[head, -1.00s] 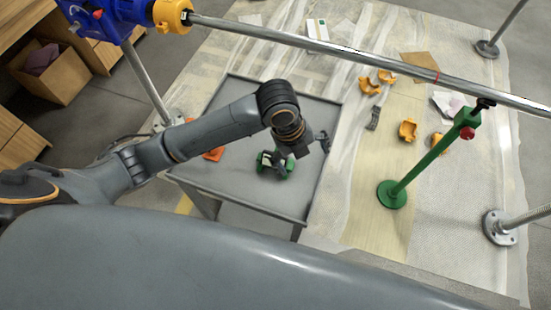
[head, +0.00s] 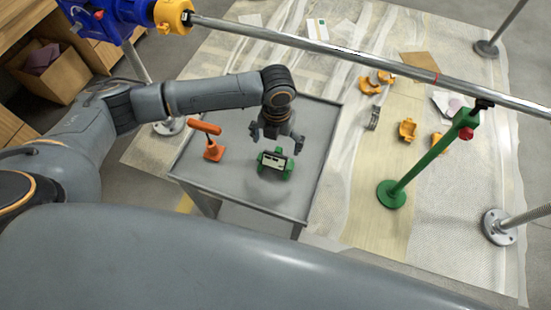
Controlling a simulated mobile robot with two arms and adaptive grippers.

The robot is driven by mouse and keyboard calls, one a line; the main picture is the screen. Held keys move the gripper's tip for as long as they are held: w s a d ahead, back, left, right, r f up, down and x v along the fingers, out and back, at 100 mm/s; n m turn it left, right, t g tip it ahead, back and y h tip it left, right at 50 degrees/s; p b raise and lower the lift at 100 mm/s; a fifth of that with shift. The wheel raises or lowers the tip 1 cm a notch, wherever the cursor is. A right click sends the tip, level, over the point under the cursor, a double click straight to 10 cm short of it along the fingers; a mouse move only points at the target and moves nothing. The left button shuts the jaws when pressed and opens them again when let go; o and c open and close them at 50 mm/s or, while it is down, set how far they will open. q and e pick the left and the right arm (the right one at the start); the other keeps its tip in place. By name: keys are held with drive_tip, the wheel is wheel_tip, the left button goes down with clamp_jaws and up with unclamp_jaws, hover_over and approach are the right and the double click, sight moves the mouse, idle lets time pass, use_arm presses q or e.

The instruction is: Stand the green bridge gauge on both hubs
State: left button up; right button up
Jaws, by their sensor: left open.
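The green bridge gauge (head: 276,162) sits on the grey tray table (head: 240,194), with a pale face panel between its green ends. My left gripper (head: 276,140) is open and empty, with its fingers spread just beyond the gauge on its far side. I cannot tell whether they touch it. A yellow hub-like collar (head: 173,16) sits at the left end of the long steel bar (head: 330,48). I cannot tell for sure which parts are the two hubs. My right gripper does not show.
An orange T-shaped tool (head: 212,146) stands on the table left of the gauge. A green post with a red knob (head: 405,180) stands right of the table under the bar. Orange clamps (head: 407,130) lie on the floor sheet. The table's right side is clear.

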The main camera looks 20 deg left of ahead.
sight(275, 154)
use_arm(q)
drive_tip(key=shift+s+f+p, duration=0.15)
drive_tip(key=shift+f+p, duration=0.2)
drive_tip(key=shift+f, duration=1.1)
drive_tip(key=shift+s+f+p, duration=0.1)
drive_tip(key=shift+f+p, duration=0.2)
drive_tip(key=shift+f, duration=1.1)
drive_tip(key=c, duration=1.6)
drive_tip(key=shift+o, duration=0.2)
drive_tip(key=shift+r, duration=0.15)
